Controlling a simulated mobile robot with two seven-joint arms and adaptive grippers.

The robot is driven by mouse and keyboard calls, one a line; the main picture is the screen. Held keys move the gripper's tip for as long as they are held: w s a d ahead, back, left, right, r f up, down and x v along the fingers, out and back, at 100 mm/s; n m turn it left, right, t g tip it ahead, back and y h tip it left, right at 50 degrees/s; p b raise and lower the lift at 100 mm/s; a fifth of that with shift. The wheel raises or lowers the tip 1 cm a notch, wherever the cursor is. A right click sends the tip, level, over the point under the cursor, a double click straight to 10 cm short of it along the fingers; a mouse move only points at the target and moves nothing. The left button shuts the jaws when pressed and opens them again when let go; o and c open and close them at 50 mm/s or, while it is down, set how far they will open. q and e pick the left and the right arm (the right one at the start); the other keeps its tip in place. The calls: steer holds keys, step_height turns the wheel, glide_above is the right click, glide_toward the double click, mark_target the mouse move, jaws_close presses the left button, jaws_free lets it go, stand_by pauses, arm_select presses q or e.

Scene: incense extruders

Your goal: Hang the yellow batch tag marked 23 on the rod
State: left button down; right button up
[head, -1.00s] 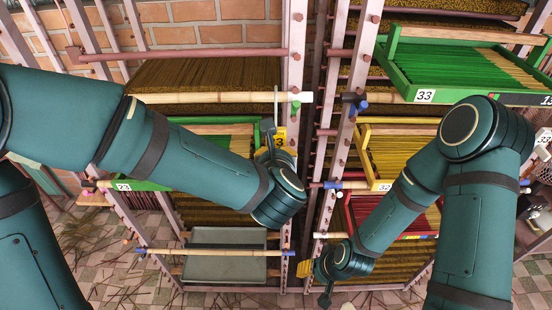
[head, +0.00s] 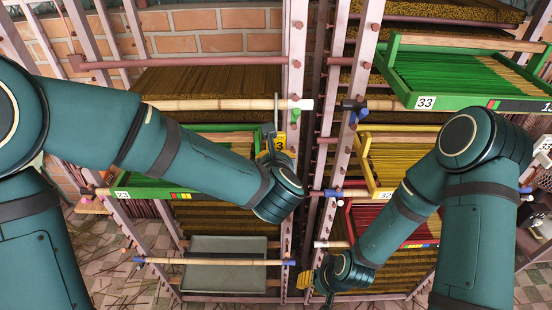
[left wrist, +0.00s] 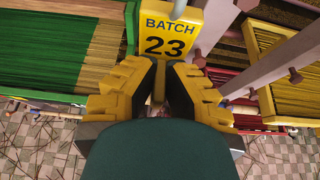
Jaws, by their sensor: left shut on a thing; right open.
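The yellow batch tag marked 23 (left wrist: 168,32) is upright ahead of my left gripper (left wrist: 160,78) in the left wrist view. The gripper is shut on its lower stem. In the head view the tag (head: 280,143) is partly hidden by my left wrist, and its grey hook (head: 276,112) rises in front of or around the bamboo rod (head: 215,105). I cannot tell whether the hook bears on the rod. The rod has a white end beside the upright post. My right gripper (head: 306,280) is open and empty, low in the middle.
Pink posts (head: 295,60) stand close to the tag. A green tray (head: 140,190) marked 23 sits left, under my left arm. A green tray marked 33 (head: 396,76) and a yellow tray marked 32 (head: 368,170) sit right. A grey tray (head: 225,242) hangs low.

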arm_select(q)
steer(key=c, duration=0.7)
jaws_free()
steer(key=shift+c, duration=0.2)
steer(key=shift+s, duration=0.15)
steer(key=s+b, duration=0.2)
steer(key=s, duration=0.6)
steer(key=shift+s+b, duration=0.3)
steer(key=shift+s, duration=0.1)
stand_by(0.4)
